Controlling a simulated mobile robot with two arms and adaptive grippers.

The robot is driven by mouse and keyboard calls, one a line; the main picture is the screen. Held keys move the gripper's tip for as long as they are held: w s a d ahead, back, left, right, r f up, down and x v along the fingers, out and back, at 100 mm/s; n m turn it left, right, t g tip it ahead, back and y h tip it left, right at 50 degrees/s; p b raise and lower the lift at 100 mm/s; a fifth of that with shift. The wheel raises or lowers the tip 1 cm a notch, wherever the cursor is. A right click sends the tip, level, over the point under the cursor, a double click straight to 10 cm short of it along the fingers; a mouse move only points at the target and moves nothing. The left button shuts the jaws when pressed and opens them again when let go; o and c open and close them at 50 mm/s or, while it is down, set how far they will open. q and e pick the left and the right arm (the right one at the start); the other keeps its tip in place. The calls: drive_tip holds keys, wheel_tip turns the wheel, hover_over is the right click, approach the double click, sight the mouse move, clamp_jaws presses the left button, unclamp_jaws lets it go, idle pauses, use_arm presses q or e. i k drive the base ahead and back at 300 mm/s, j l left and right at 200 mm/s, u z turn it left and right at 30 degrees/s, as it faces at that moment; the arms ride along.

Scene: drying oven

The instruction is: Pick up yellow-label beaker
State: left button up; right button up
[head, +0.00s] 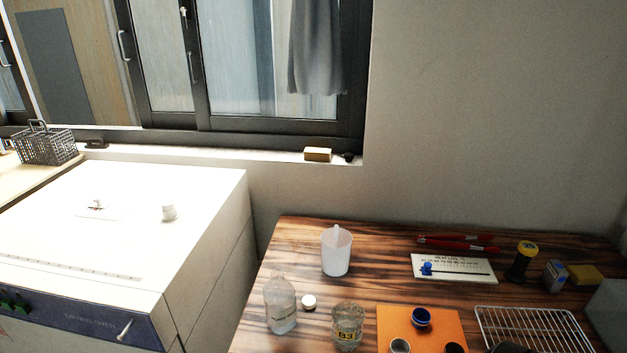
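A clear glass beaker (347,338) with a yellow label and dark lettering stands upright on the dark wooden table (300,240), near the bottom of the head view. A clear bottle (280,306) with some liquid and a small white cap (309,302) stand to its left. An orange mat (450,324) lies just to its right. Neither of my grippers can be made out in this view, and nothing is seen touching the beaker.
A white plastic jug (336,254) stands behind the beaker. Blue and grey caps or cups (421,317) sit on the mat. A wire rack (535,330) is at right, with a dark shape at its lower edge. A white drying oven (150,235) stands at left.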

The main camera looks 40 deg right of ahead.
sight(347, 316)
drive_tip(key=z, duration=1.55)
